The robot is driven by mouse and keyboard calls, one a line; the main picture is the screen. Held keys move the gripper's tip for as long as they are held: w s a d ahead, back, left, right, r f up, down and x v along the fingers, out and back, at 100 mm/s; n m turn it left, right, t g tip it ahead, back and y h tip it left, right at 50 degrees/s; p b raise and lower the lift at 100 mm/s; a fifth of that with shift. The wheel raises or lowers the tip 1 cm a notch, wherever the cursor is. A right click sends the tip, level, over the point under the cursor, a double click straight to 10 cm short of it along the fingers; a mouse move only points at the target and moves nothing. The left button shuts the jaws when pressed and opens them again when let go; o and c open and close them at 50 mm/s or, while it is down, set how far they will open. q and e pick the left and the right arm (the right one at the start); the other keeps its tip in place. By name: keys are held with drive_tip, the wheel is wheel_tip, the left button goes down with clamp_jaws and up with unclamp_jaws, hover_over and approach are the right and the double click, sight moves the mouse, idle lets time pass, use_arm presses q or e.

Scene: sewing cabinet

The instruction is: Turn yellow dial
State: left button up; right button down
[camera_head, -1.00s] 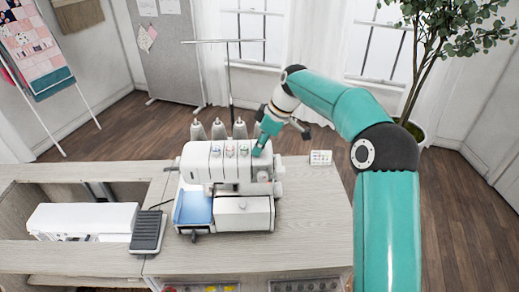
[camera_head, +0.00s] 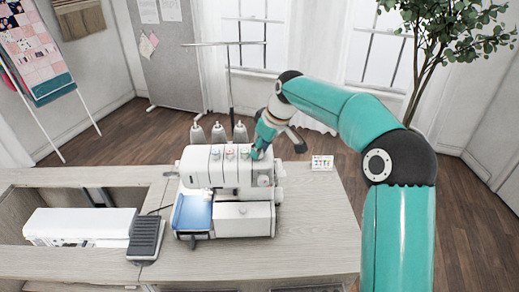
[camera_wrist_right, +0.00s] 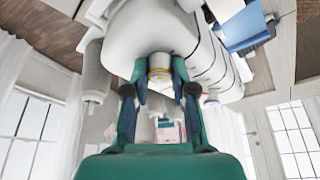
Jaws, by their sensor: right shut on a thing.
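The white overlock sewing machine (camera_head: 230,185) stands on the cabinet top, with a row of small dials on its upper front. A pinkish dial (camera_head: 230,150) shows there in the head view. My right gripper (camera_head: 257,153) is at the right end of this row and hides what it holds in the head view. In the right wrist view, the yellow-banded dial (camera_wrist_right: 160,72) sits between the fingertips of my right gripper (camera_wrist_right: 160,82), which are shut on it. The dial's turn angle cannot be read. My left gripper is not in view.
A blue tray (camera_head: 193,213) is at the machine's left front. A black foot pedal (camera_head: 146,239) lies to its left, near a second white machine (camera_head: 80,225) in a recess. Thread cones (camera_head: 219,132) stand behind. A small white box (camera_head: 322,162) stands right; the right tabletop is clear.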

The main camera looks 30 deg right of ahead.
drive_tip(key=shift+r, duration=0.1)
drive_tip(key=c, duration=0.9)
unclamp_jaws()
drive_tip(key=shift+c, duration=0.2)
drive_tip(key=v, duration=1.1)
drive_tip(key=shift+s+r, duration=0.2)
drive_tip(key=shift+r, duration=0.15)
drive_tip(key=shift+d, duration=0.15)
